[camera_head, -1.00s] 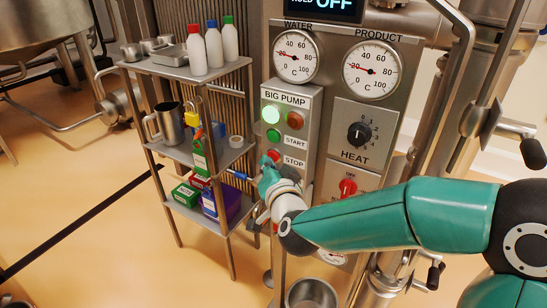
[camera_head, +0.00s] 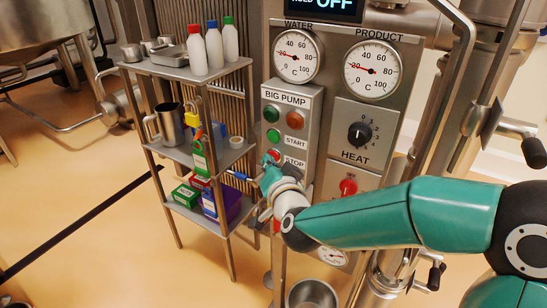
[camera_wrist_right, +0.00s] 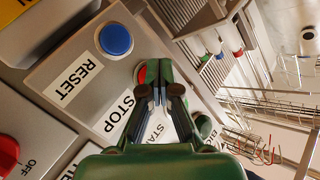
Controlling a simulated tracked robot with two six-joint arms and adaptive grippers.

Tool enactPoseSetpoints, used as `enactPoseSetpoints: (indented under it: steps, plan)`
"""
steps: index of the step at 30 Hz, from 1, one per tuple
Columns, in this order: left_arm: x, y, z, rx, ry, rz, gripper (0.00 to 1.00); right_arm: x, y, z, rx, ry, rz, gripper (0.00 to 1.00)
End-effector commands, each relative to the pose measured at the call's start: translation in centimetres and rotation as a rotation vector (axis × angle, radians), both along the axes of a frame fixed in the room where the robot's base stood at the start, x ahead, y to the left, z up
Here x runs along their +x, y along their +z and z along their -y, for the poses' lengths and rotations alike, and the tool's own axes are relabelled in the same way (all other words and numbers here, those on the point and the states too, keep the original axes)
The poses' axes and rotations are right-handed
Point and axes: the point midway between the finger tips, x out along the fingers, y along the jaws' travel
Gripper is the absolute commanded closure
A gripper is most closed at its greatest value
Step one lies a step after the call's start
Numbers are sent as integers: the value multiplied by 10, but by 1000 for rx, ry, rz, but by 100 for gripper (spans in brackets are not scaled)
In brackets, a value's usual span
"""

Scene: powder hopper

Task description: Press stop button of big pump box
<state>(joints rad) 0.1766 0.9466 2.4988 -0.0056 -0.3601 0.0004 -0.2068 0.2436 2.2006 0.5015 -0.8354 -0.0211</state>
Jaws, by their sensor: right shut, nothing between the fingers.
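The big pump box (camera_head: 309,103) is a grey panel with a green lamp (camera_head: 272,115), unlit, and a brown-orange lamp (camera_head: 295,120). Below are a green start button (camera_head: 274,135) and the red stop button (camera_head: 274,155). My right gripper (camera_head: 267,165) is shut and empty, its tips at the stop button. In the right wrist view the shut fingertips (camera_wrist_right: 160,91) overlap the red stop button (camera_wrist_right: 142,75), which is partly hidden, beside the STOP label (camera_wrist_right: 119,113). They look to be touching it. My left gripper is not in view.
A blue button (camera_wrist_right: 116,39) marked RESET sits beside the stop button. A shelf rack (camera_head: 195,155) with bottles and boxes stands close left of the box. The heat panel (camera_head: 361,135) with its knob is to the right, and a metal bowl (camera_head: 312,294) is below.

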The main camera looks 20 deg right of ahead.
Motion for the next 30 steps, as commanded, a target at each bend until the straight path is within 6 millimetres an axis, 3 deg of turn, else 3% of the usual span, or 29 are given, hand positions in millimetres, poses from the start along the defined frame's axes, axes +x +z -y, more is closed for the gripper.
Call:
enactPoseSetpoints:
  steps: [30]
  plan:
    - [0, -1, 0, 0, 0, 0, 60, -11, 0, -13, 1, -2, 1, 100]
